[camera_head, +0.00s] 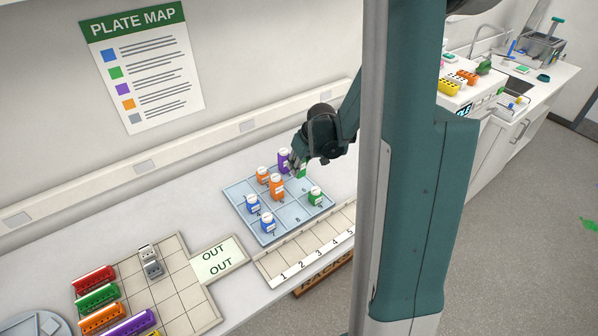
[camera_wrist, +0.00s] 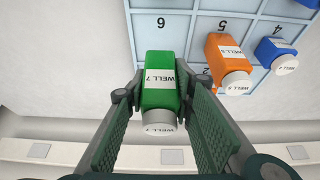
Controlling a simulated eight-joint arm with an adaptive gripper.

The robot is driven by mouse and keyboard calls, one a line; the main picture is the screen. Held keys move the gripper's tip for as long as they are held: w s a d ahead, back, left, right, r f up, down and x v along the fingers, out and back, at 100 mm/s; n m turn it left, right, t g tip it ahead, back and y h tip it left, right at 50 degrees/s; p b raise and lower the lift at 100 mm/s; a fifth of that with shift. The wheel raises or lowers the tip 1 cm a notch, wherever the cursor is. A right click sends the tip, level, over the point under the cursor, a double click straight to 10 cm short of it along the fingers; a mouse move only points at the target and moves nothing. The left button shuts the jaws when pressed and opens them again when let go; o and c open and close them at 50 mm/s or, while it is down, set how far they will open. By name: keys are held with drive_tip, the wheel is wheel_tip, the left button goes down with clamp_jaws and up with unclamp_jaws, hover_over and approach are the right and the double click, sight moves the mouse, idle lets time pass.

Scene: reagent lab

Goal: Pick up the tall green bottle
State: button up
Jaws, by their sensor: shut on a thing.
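The tall green bottle (camera_wrist: 160,97) has a white cap and a label reading WELL 7. In the wrist view it lies between the two fingers of my gripper (camera_wrist: 161,73), which are shut on its sides. In the head view only a small green part of it (camera_head: 301,171) shows below my gripper (camera_head: 296,160); the rest is hidden by the hand. I cannot tell whether its base touches the tray. A shorter green bottle (camera_head: 316,196) stands at the tray's right side.
The blue-grey numbered tray (camera_head: 296,211) also holds a purple bottle (camera_head: 284,158) close beside my gripper, a tall orange bottle (camera_head: 276,188), a small orange one (camera_head: 262,175) and two blue ones. A numbered rack (camera_head: 318,243) lies in front. The wall is close behind.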

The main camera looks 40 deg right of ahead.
drive_tip(key=shift+r, duration=2.05)
drive_tip(key=shift+s+a, duration=0.1)
drive_tip(key=shift+a, duration=0.05)
